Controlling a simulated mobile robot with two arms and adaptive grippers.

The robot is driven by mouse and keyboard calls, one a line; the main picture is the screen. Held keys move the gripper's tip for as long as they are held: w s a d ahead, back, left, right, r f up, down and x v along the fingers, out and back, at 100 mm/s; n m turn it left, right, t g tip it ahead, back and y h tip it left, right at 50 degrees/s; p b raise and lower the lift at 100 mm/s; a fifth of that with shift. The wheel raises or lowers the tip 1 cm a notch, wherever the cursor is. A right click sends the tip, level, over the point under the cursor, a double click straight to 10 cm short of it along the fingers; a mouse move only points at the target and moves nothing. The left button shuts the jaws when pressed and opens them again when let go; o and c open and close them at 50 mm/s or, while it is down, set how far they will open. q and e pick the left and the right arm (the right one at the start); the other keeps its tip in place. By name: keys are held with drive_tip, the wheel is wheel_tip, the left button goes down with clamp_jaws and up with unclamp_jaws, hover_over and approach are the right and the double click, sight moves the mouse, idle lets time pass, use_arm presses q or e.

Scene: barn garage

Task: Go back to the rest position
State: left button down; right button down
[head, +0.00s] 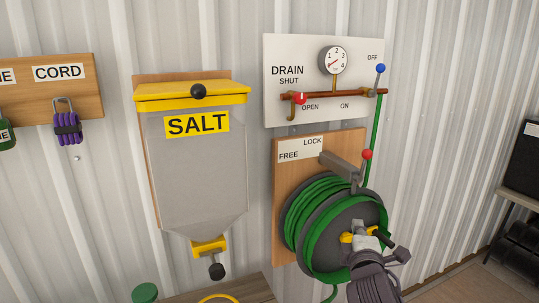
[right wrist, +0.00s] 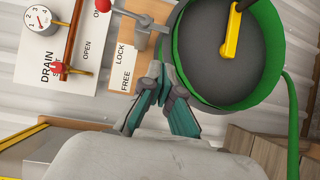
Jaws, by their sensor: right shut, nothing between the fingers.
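My right gripper (head: 378,262) is in front of the lower right of the hose reel in the head view. In the right wrist view its fingers (right wrist: 163,88) are shut with nothing between them. The reel (head: 318,215) carries a wound green hose and has a yellow crank (right wrist: 231,36) with a dark handle. The fingertips show to the left of the reel's green rim (right wrist: 182,75) in the wrist view. I cannot tell whether they touch it. My gripper hides part of the reel in the head view. My left gripper is not in view.
A drain panel (head: 283,105) with gauge and levers is above the reel. A lock lever with a red knob (head: 367,154) is at the reel's top. A salt dispenser (head: 190,170) and a cord rack (head: 90,98) hang left. A bench (head: 505,200) stands far right.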

drive_tip(key=s+f+m+g+y, duration=0.2)
drive_tip(key=s+f+m+g, duration=0.5)
drive_tip(key=s+f, duration=1.15)
drive_tip(key=s+a+f+m+g+y, duration=0.1)
drive_tip(key=s+a+f+m+g, duration=0.2)
drive_tip(key=s, duration=0.6)
drive_tip(key=s+f+m+g+y, duration=0.1)
drive_tip(key=s+f+m+g, duration=0.2)
drive_tip(key=s+f, duration=0.5)
drive_tip(key=s+f+g+b, duration=0.1)
drive_tip(key=s+f+g, duration=0.15)
drive_tip(key=f, duration=2.45)
drive_tip(key=s+d+f+b, duration=0.1)
drive_tip(key=s+d+f, duration=0.2)
drive_tip(key=s+f, duration=1.2)
drive_tip(key=shift+s, duration=0.85)
